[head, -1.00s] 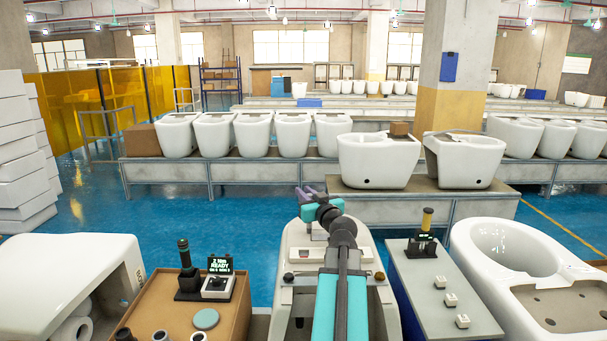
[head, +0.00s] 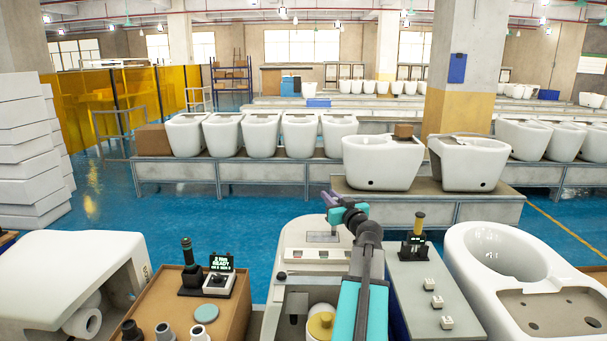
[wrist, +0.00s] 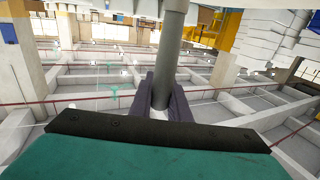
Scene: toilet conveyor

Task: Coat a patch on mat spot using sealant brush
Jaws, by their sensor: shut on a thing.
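My gripper (head: 332,199), teal with purple fingers, is held out ahead over my base in the head view. In the wrist view its fingers (wrist: 161,101) are shut on a grey rod (wrist: 171,55), which looks like the handle of the sealant brush.
The brown box (head: 231,314) also bears several cups and a black stand (head: 192,277) with a green-topped tool. A yellow-lidded pot (head: 321,323) sits beside my arm. A grey table (head: 405,284) and a white toilet (head: 470,245) are at right. Blue floor lies ahead.

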